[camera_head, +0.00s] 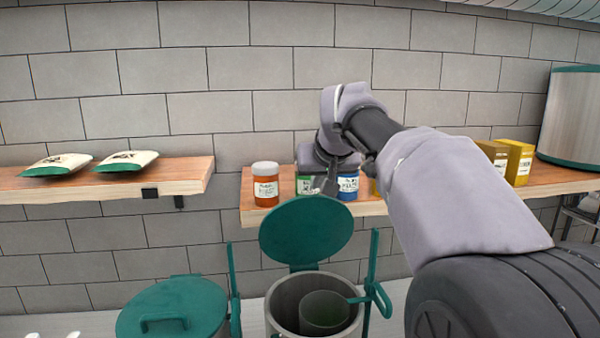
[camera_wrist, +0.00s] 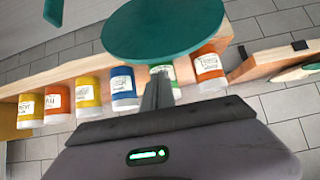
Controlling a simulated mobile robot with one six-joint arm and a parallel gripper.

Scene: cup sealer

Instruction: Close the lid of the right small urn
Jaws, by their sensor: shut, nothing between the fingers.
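The right small urn (camera_head: 284,302) is a grey round container with its top open and a darker cup-like insert inside. Its round green lid (camera_head: 305,232) stands raised at the back on a hinge. The same lid shows at the top of the wrist view (camera_wrist: 165,32). My gripper (camera_head: 327,186) is at the lid's top edge, seemingly behind it. In the wrist view its narrow fingers (camera_wrist: 158,78) are shut together and empty, pointing toward the lid. I cannot tell whether they touch it.
The left urn (camera_head: 172,308) has its green lid down. Behind my gripper, a wooden shelf (camera_head: 255,218) holds several labelled jars, including an orange one (camera_head: 265,186). Another shelf (camera_head: 185,178) at left carries two packets. A large metal container (camera_head: 572,120) stands at far right.

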